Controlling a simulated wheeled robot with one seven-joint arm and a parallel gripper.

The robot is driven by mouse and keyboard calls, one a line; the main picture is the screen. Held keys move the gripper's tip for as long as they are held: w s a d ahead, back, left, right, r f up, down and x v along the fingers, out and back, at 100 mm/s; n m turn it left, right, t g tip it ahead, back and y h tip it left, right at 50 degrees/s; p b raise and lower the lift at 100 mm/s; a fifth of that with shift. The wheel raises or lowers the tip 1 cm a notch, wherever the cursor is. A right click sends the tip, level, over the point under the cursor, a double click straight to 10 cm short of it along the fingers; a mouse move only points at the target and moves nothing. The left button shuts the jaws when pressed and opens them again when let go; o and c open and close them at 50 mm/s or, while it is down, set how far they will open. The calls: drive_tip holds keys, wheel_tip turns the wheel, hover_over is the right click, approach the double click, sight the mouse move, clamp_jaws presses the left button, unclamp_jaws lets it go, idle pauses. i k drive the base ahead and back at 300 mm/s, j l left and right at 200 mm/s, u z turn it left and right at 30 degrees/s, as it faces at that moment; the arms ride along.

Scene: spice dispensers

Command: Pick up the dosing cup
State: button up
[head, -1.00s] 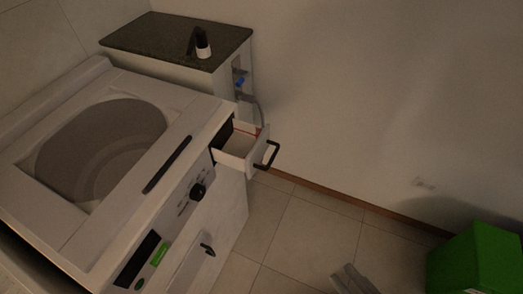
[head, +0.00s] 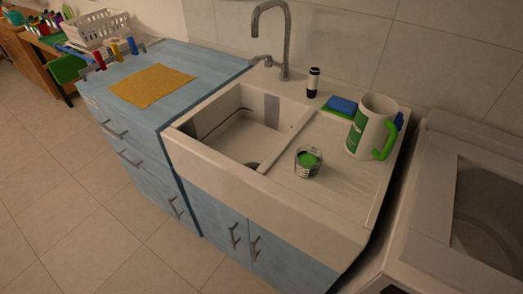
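A small clear cup with green in it (head: 308,161) stands upright on the ribbed drainboard of the white sink (head: 215,176), right of the basin. It looks like the dosing cup, but I cannot be sure from its looks alone. A larger white and green jug with a green handle (head: 371,126) stands behind it to the right. My gripper is not in view, so I cannot see where it is relative to the cup.
A dark-capped small bottle (head: 313,83) and a blue and green sponge (head: 342,106) stand near the tap (head: 284,40). A washing machine (head: 440,230) is at right. A blue cabinet (head: 135,118) bears a yellow cloth (head: 152,85). Floor at left is clear.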

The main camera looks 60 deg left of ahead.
sight(309, 158)
drive_tip(key=u, duration=1.15)
drive_tip(key=z, duration=1.65)
drive_tip(key=u, duration=1.65)
drive_tip(key=i+l, duration=0.1)
drive_tip(key=i+l+u, duration=0.1)
drive_tip(key=l+u, duration=0.15)
drive_tip(key=i+l+u, duration=0.2)
drive_tip(key=l, duration=0.15)
drive_tip(key=l+u, duration=0.25)
drive_tip(key=l, duration=0.1)
